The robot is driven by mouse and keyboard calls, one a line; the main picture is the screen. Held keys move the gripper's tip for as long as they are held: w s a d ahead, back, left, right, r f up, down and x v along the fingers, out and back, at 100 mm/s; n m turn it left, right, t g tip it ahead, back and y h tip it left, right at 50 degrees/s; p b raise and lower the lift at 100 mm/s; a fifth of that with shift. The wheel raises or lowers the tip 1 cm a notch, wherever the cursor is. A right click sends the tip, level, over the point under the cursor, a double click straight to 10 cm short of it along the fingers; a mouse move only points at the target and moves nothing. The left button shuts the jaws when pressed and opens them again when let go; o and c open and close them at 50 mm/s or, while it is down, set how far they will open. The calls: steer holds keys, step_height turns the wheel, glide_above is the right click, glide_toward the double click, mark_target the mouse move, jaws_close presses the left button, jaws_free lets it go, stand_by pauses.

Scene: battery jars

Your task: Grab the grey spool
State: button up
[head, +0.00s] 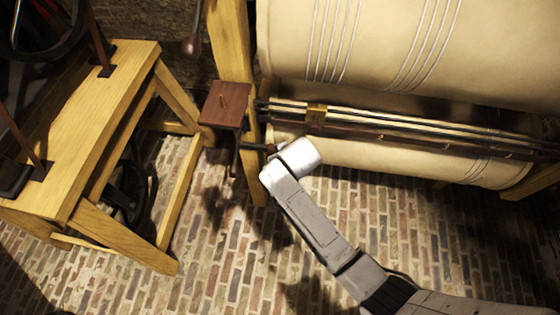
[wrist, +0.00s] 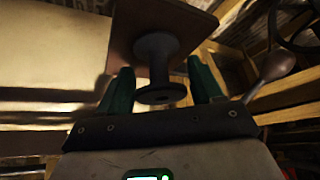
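In the wrist view, the dark grey spool (wrist: 157,60) shows in the middle, with a round flange at each end and a narrower core. Its far end is against a brown square board (wrist: 188,25), which also shows in the head view (head: 226,104). My gripper (wrist: 160,68) is open, with one green finger to the left of the spool and one to the right. Gaps show between the fingers and the spool. In the head view I cannot clearly make out the spool or the fingers in the dark area below the board.
A large machine with a cream cloth-covered roller (head: 400,40) and dark rails stands right of the board, close to my arm. A wooden post (head: 232,50) rises beside the board. A wooden bench (head: 95,120) stands at left. Brick floor (head: 210,235) lies open between.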

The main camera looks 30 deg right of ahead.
steer(key=c, duration=0.7)
